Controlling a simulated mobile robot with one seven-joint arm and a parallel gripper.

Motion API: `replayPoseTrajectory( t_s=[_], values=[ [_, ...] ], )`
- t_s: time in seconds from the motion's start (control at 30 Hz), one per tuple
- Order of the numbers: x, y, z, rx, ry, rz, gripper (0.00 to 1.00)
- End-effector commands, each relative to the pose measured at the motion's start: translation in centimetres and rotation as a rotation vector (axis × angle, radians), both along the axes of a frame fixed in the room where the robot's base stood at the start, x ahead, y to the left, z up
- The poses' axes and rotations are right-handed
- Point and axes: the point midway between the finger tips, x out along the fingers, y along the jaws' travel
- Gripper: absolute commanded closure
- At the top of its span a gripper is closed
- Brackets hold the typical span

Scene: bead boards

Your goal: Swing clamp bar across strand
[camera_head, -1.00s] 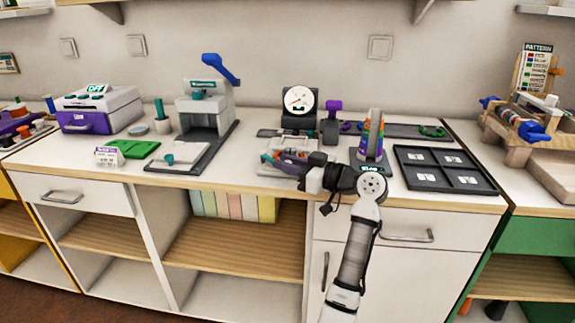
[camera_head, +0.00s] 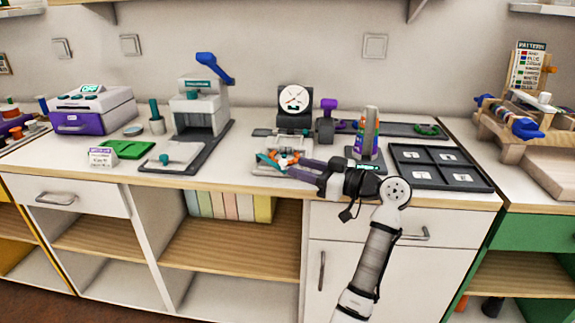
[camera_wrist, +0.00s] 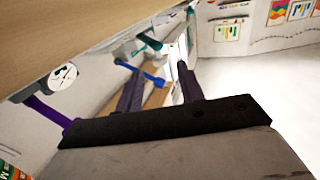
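In the head view, a light grey fixture (camera_head: 262,170) sits at the counter's front edge, left of the bead tower. A strand with orange pieces (camera_head: 287,155) lies on it. A teal piece (camera_head: 268,158), possibly the clamp bar, shows at its left side; I cannot tell its exact angle or whether it touches the strand. My gripper (camera_head: 284,169) reaches in low from the right, with its fingers over the fixture's front part. In the wrist view the dark fingers (camera_wrist: 160,75) stand apart with no object clearly held between them. The fingers and wrist hide part of the fixture.
A dial gauge (camera_head: 295,97) stands behind the fixture. A press with a blue lever (camera_head: 213,68) stands left. Bare counter (camera_head: 225,165) lies between press and fixture.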

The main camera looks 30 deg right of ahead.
Motion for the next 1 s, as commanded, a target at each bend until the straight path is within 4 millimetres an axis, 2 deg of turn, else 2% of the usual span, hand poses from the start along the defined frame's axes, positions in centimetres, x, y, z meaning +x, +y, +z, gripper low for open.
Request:
replayPoseTrajectory(
  t_s=[0.1, 0.3, 0.5, 0.77, 0.9, 1.0],
  values=[
    [-2.4, -1.7, 0.0, -0.001, -0.001, -0.004, 0.62],
    [-5.3, -3.6, 0.0, 0.0, 0.0, -0.003, 0.62],
    [-6.6, -4.4, 0.0, 0.001, 0.001, 0.0, 0.62],
    [-6.7, -4.5, 0.0, 0.001, 0.001, 0.0, 0.62],
    [-6.3, -4.2, 0.0, 0.001, 0.003, 0.0, 0.79],
    [-5.0, -3.2, 0.1, 0.0, 0.009, -0.004, 0.92]
  ],
)
